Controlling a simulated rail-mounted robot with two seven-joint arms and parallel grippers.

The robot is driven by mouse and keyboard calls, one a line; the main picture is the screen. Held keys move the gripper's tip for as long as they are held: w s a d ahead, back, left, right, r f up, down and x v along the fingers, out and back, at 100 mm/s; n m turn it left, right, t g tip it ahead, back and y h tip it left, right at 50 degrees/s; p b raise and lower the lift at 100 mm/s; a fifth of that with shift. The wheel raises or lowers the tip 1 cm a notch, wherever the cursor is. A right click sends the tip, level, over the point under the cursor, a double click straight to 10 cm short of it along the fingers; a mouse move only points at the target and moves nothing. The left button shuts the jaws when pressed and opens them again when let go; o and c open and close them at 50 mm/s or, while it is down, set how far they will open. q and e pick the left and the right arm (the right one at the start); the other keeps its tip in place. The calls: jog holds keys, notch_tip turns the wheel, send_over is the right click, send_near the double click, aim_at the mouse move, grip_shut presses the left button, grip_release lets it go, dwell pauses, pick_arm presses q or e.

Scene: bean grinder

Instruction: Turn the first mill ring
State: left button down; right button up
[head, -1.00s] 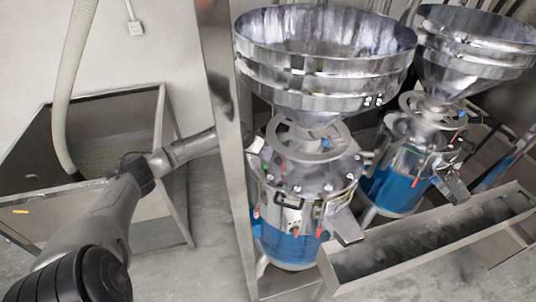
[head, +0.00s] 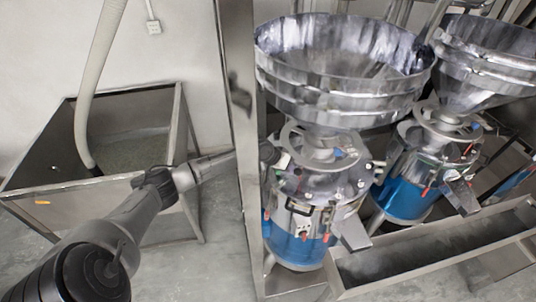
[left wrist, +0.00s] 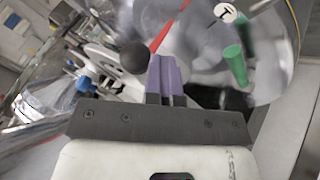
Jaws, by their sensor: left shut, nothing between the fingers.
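The first mill (head: 318,195) is the nearer one, with a silver body and blue base under a wide hopper. Its pale, spoked mill ring (head: 345,158) surrounds the neck below the hopper. My left gripper (head: 278,157) is at the left side of this mill, close to the ring; contact cannot be told. In the left wrist view, its purple fingers (left wrist: 166,76) are together and empty. A dark round knob (left wrist: 134,57) appears just left of them, beside a pale ring part (left wrist: 100,60). My right gripper is not in view.
A steel post (head: 240,130) stands left of the mill, with my left arm reaching past it. A second mill (head: 405,190) stands to the right. A long trough (head: 430,250) runs in front. A metal bin (head: 85,185) with a hose is at left.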

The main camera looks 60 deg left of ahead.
pick_arm(q)
jog(key=d, duration=0.1)
jog(key=w+d+p, duration=0.1)
jog(key=d, duration=0.1)
jog(key=w+d, duration=0.1)
jog(key=shift+d+r+p, duration=0.1)
jog(key=shift+d+p, duration=0.2)
jog(key=shift+p, duration=0.05)
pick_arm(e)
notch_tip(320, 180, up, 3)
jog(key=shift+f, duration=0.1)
